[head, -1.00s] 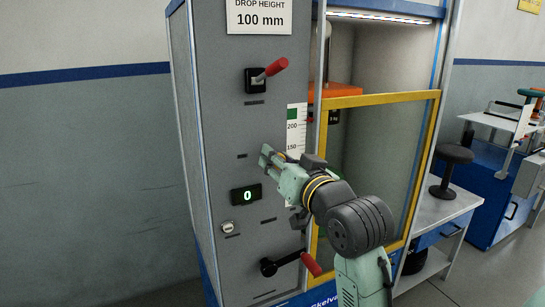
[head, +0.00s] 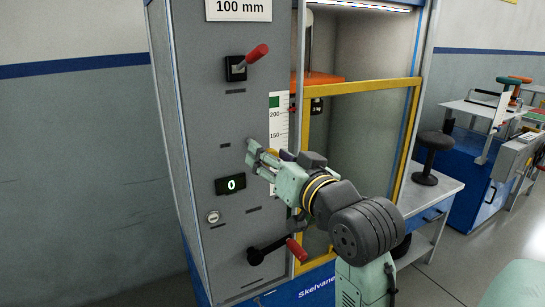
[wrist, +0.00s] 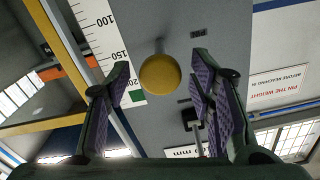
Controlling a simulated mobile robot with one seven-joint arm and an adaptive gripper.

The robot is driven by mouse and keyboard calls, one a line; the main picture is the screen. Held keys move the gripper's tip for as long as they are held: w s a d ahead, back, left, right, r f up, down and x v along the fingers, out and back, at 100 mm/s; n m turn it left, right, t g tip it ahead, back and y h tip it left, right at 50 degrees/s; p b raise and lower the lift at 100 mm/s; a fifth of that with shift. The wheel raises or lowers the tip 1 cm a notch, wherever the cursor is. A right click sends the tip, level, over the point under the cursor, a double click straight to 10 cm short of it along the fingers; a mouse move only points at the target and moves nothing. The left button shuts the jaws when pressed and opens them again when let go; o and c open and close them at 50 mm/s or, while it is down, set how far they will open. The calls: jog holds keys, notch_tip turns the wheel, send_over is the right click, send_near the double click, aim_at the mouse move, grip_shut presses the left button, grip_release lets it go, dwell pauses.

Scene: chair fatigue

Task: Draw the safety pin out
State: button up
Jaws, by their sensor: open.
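The safety pin's yellow ball knob (wrist: 160,75) stands out from the grey panel (wrist: 205,25) on a short stem in the wrist view. It shows between my gripper's two fingers (wrist: 163,85), nearer the left one, with visible gaps on both sides. My gripper is open and empty, its pads facing each other. In the head view my gripper (head: 252,155) is in front of the panel, beside the height scale (head: 278,120). There the knob is mostly hidden by my gripper. How deep the knob sits between the fingers is hard to tell.
A red-handled lever (head: 255,53) is above my gripper; a display reading 0 (head: 231,184) and a red-handled crank (head: 275,250) are below. A yellow-framed guard (head: 362,88) stands to the right, with the orange weight (head: 318,80) behind it.

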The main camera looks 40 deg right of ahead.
jog(key=v, duration=1.2)
dwell(0.4)
